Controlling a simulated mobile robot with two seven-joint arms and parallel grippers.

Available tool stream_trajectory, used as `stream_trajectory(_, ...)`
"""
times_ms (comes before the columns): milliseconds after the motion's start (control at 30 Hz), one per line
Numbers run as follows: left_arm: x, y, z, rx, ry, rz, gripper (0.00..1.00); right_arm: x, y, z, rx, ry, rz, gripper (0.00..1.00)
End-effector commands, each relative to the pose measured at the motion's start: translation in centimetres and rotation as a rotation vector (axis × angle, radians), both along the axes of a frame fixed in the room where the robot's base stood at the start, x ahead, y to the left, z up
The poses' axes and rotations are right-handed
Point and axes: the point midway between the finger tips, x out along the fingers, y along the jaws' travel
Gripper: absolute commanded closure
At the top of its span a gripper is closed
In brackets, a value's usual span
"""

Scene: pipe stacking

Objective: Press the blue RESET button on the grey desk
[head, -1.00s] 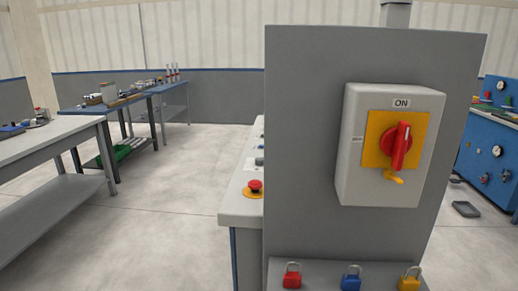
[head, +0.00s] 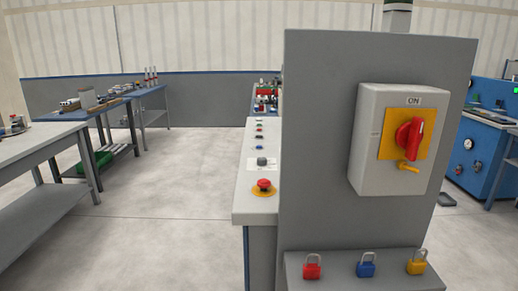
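The grey desk (head: 255,206) stands in the middle, partly hidden behind a tall grey panel. A red mushroom button (head: 264,186) on a yellow disc sits near its front edge. Behind it is a dark grey knob (head: 262,161) on a white plate. Neither of my grippers shows in the head view.
The grey panel (head: 320,150) bears a switch box (head: 365,165) with a red handle marked ON. Red (head: 312,271), blue (head: 366,269) and yellow (head: 417,267) padlocks sit on its ledge. A workbench (head: 50,150) stands at left. The floor between is clear.

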Motion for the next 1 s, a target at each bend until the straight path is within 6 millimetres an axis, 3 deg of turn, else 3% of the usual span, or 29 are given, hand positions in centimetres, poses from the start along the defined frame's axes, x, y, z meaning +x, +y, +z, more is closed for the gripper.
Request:
stream_trajectory(233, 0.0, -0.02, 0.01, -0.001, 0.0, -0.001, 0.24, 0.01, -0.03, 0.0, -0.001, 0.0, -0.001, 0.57)
stream_trajectory(367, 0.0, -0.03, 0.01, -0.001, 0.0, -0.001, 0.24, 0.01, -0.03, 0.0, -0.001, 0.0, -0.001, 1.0)
stream_trajectory(1000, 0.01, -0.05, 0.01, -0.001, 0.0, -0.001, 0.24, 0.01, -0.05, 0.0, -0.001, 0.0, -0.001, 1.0)
